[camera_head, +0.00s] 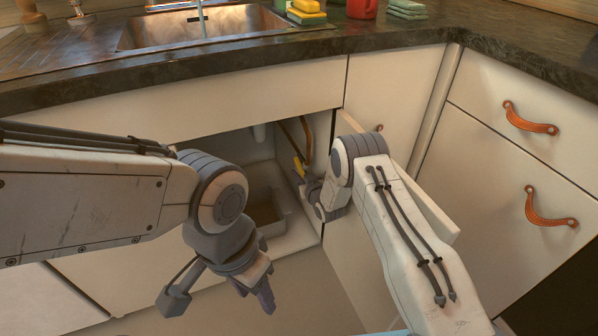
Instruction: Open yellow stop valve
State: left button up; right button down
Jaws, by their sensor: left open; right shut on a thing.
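The yellow stop valve (299,168) shows as a small yellow piece inside the open cupboard under the sink, beside a brass-coloured pipe (307,137). My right gripper (303,181) reaches into the cupboard opening and is shut on the yellow valve; its fingers are small and partly hidden by my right wrist. Which way the valve handle is turned is too small to tell. My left gripper (222,298) is open and empty, pointing down in front of the cupboard, well apart from the valve.
An open cupboard door (437,213) stands behind my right arm. Drawers with leather pulls (529,120) are at right. The dark worktop (180,78) carries a sink (225,27), sponges (306,11) and a red mug (362,8).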

jog(key=shift+s+a+f, duration=0.1)
jog(key=shift+s+f, duration=0.05)
jog(key=shift+f, duration=0.05)
jog(key=c, duration=1)
grip_release()
jog(key=shift+o, duration=1)
jog(key=shift+r, duration=0.15)
jog(key=p+v, duration=0.4)
jog(key=v, duration=0.6)
jog(key=shift+s, duration=0.2)
